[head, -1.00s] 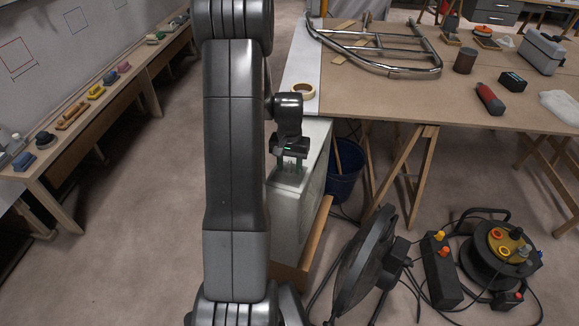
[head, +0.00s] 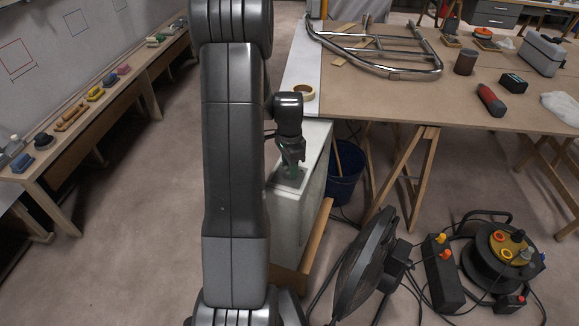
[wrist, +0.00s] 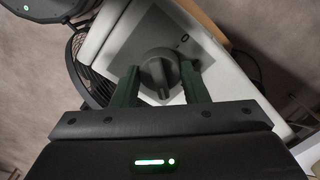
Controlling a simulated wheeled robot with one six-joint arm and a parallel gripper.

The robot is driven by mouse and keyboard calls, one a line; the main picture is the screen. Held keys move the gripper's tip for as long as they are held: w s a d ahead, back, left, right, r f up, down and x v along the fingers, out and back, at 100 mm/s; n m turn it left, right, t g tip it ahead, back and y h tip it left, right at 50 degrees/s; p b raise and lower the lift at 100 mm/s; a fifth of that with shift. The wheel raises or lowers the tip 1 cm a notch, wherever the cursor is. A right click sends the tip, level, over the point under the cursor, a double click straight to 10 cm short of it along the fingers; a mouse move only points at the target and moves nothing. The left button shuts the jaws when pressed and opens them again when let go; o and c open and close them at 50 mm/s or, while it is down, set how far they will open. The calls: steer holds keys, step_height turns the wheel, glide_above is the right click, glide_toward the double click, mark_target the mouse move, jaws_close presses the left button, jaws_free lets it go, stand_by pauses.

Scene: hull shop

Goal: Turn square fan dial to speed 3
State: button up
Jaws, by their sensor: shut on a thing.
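The square fan (head: 304,215) is a pale box standing on the floor beside the workbench. Its dark round dial (wrist: 158,68) sits on a grey panel (wrist: 135,42) on the top face and shows in the wrist view, with a raised grip bar across it. A "0" mark (wrist: 184,38) shows on the panel to the dial's upper right. My gripper (head: 291,170) points down at the fan top. In the wrist view its two green fingers stand on either side of the dial, shut on it. Other speed marks are hidden or too small to read.
The workbench (head: 455,100) with a chrome rail frame (head: 380,65) is behind and right of the fan. A blue bucket (head: 345,180) stands under its edge. A round black fan (head: 365,265), a switch box and a cable reel (head: 500,255) crowd the right floor. The left floor is clear.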

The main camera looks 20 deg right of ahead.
steer(key=shift+m, duration=0.8)
steer(key=o, duration=1)
steer(key=shift+c, duration=0.2)
step_height(320, 180, up, 14)
steer(key=shift+p, duration=0.35)
step_height(320, 180, down, 14)
steer(key=shift+f+b, duration=0.1)
steer(key=shift+b, duration=0.35)
